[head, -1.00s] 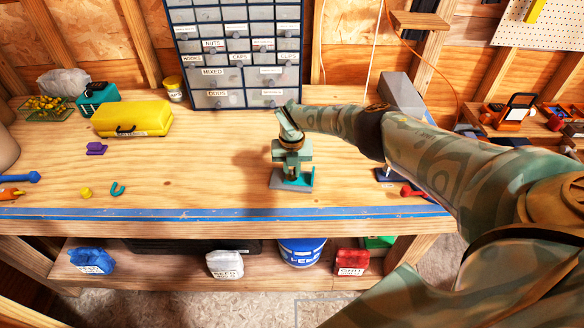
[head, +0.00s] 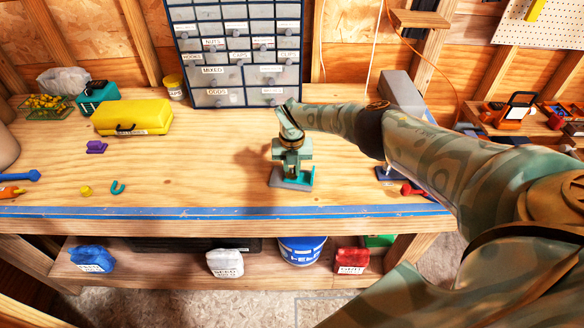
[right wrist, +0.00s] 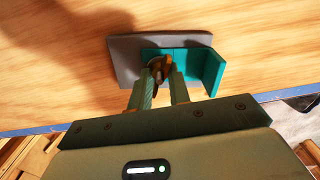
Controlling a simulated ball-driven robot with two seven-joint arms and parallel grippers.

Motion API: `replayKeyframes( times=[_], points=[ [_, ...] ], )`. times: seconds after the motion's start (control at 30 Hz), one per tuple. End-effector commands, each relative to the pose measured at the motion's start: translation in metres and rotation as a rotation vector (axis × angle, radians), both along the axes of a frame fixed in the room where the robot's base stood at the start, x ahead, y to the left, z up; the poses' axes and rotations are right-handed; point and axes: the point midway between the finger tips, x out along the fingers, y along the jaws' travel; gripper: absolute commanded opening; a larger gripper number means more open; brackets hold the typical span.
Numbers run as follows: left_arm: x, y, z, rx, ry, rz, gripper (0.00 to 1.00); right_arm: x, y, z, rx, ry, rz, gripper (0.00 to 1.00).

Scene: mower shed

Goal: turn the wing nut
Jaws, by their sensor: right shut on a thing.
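A teal bracket (right wrist: 205,68) sits on a grey base plate (right wrist: 125,58) on the workbench, and it also shows in the head view (head: 306,178). A small brown wing nut (right wrist: 160,68) is at the bracket's left part in the right wrist view. My right gripper (right wrist: 158,82) points down over it, with its two fingers on either side of the nut and shut on it. In the head view my right gripper (head: 291,168) hides the nut and part of the bracket. My left gripper is not in view.
The workbench (head: 210,165) is clear around the bracket. A yellow case (head: 132,118), a purple block (head: 96,147) and a teal U-shaped piece (head: 118,187) lie to the left. A drawer cabinet (head: 237,98) stands behind. A red-handled tool (head: 410,190) lies right.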

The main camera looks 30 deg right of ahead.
Motion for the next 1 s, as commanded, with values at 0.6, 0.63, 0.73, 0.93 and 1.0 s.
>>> replayKeyframes(
  times=[0.6,0.63,0.73,0.93,1.0],
  points=[
    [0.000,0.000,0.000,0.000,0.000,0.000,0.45,0.000,0.000,0.001,0.000,-0.001,0.000,0.41],
    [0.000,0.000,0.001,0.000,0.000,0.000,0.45,0.000,0.000,0.002,0.000,-0.001,0.000,0.41],
    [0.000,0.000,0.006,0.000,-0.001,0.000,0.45,0.001,0.000,0.012,0.000,-0.002,0.001,0.41],
    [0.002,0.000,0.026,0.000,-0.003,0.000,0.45,0.001,-0.001,0.058,0.001,-0.004,0.002,0.41],
    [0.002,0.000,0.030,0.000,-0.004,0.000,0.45,0.001,-0.001,0.077,0.000,-0.005,0.002,0.41]
  ],
)
